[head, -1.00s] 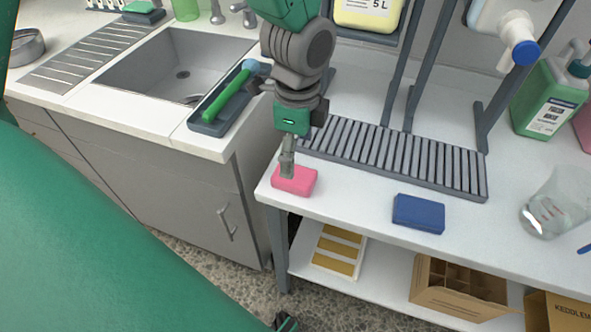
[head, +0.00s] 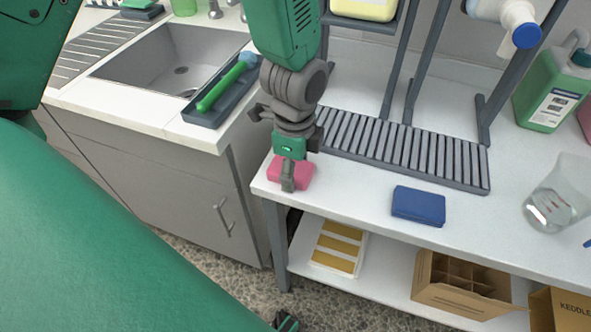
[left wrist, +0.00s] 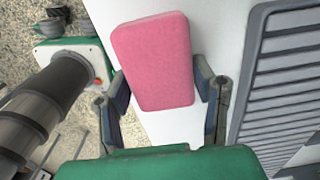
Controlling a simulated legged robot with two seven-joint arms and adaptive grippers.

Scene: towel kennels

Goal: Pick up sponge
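A pink sponge (head: 303,170) lies flat at the left front corner of the white table (head: 350,195). My left gripper (head: 288,180) is right over it, pointing down, and hides part of it. In the left wrist view the pink sponge (left wrist: 155,60) sits between the two spread fingers of the left gripper (left wrist: 162,78). The left finger is close to its edge; a small gap shows at the right finger. A blue sponge-like block (head: 418,205) lies farther right on the table.
A slatted grey rack (head: 400,150) stands behind the sponges. A beaker (head: 556,195) and green jug (head: 552,95) are at the right. The sink (head: 175,60) and a tray (head: 215,108) with a green-handled brush are at the left.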

